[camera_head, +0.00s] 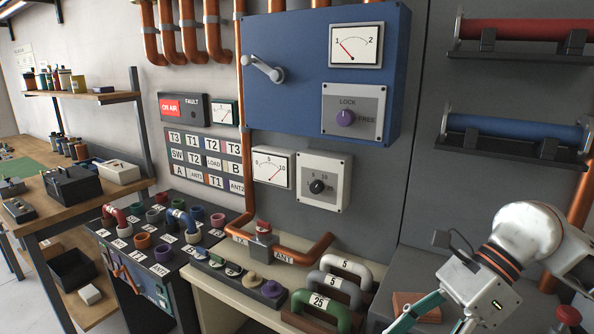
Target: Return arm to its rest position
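My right arm (530,232) comes in from the lower right, with a white and grey wrist and orange bands. Its gripper (430,318) points down and left at the bottom edge, over the grey surface to the right of the bench. My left arm and gripper are not in view.
Near the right gripper stand a green handle marked 25 (322,308), grey and white handles marked 5 (345,268), and a reddish block (415,303). A blue panel (300,65) and tube shelves (515,145) are behind. A plug board (160,240) is left.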

